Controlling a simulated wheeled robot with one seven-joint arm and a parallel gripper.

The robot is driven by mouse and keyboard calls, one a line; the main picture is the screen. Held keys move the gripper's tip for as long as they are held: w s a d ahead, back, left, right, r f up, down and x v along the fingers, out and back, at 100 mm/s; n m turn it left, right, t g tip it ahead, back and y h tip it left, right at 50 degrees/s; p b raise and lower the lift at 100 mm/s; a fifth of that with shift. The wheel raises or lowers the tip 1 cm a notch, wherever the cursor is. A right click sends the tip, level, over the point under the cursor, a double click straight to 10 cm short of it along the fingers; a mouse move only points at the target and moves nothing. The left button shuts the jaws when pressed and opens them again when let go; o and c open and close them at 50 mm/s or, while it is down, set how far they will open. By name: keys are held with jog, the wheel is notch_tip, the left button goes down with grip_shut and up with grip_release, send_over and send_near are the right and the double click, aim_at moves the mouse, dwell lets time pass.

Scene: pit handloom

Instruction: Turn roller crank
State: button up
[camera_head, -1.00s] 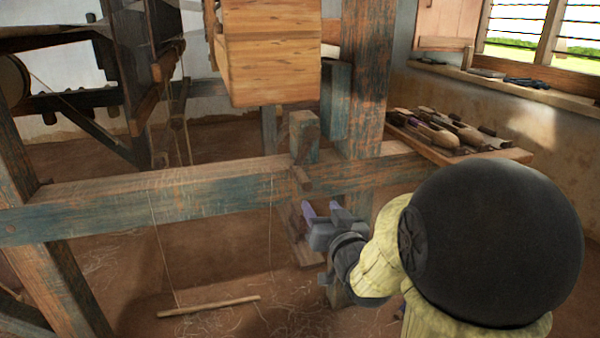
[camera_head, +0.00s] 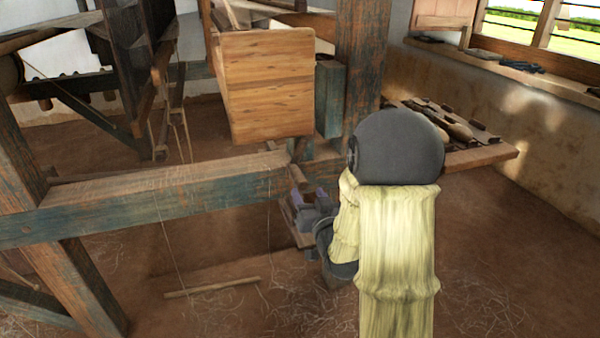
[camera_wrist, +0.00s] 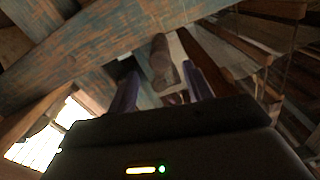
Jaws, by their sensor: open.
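My gripper (camera_head: 308,193) is beside the near face of the loom's front beam, just below the wooden block (camera_head: 301,149) by the post. Its purple fingers also show in the wrist view (camera_wrist: 162,88), apart and with a gap between them. In the wrist view a brown rounded wooden handle (camera_wrist: 161,62), which looks like the roller crank's, stands in line with the gap, around the fingertips. I see no finger clearly touching it. In the head view my arm and the fingers hide most of the crank.
The front beam (camera_head: 150,203) runs across to the thick upright post (camera_head: 360,75). A wooden box (camera_head: 265,85) hangs above the beam. A shelf with shuttles (camera_head: 485,155) is right of my arm. A stick (camera_head: 212,287) hangs on cords low on the left.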

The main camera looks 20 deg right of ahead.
aim_at(300, 180)
jog(key=w+b, duration=0.1)
jog(key=w, duration=0.6)
jog(key=shift+w+f, duration=0.1)
jog(key=shift+w, duration=0.25)
jog(key=shift+c, duration=0.2)
grip_shut()
